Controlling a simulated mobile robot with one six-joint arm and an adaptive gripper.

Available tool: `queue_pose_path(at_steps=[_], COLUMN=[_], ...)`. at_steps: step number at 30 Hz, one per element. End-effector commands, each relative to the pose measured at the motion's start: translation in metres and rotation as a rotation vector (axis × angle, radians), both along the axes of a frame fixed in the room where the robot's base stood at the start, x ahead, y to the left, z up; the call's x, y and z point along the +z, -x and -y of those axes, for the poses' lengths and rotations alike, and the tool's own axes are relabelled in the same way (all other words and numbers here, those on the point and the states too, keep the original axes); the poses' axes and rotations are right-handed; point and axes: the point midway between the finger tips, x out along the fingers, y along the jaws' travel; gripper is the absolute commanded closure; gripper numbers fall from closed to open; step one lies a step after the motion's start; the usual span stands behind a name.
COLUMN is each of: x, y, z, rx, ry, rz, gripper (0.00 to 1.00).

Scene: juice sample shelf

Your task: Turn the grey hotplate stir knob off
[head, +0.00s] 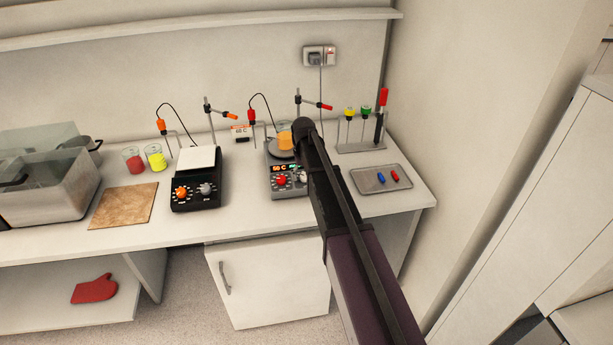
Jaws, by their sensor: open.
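The grey hotplate (272,189) stands on the bench right of centre. The panel's right end, beside my arm, is too small and partly covered, so I cannot make out the stir knob's setting. A beaker of orange liquid (285,138) stands on its round top plate. My arm reaches up from the lower right and crosses in front of the hotplate's right side. My gripper does not show; the arm hides it or it is out of frame.
A black hotplate (196,202) with orange and grey knobs stands to the left. A metal tray (365,175) with blue and red pieces lies right of my arm. Stands with probes rise behind both hotplates. The front bench strip between the hotplates is clear.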

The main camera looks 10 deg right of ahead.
Motion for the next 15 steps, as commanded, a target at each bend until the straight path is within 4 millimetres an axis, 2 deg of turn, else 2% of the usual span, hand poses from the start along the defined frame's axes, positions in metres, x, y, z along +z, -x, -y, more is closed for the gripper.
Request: queue_pose_path(at_steps=[2, 5, 10, 11, 12, 13, 15], x=[0.0001, 0.0001, 0.0001, 0.0, 0.0, 0.0, 0.0], y=[0.0, 0.0, 0.0, 0.0, 0.0, 0.0001, 0.0], z=[0.0, 0.0, 0.0, 0.0, 0.0001, 0.0093, 0.0045], rx=[0.0, 0.0, 0.0, 0.0, 0.0, -0.004, -0.001], ry=[0.0, 0.0, 0.0, 0.0, 0.0, 0.0, 0.002], rz=[0.0, 0.0, 0.0, 0.0, 0.0, 0.0, 0.0], gripper=[0.18, 0.45, 0.95, 1.0, 1.0, 1.0, 1.0])
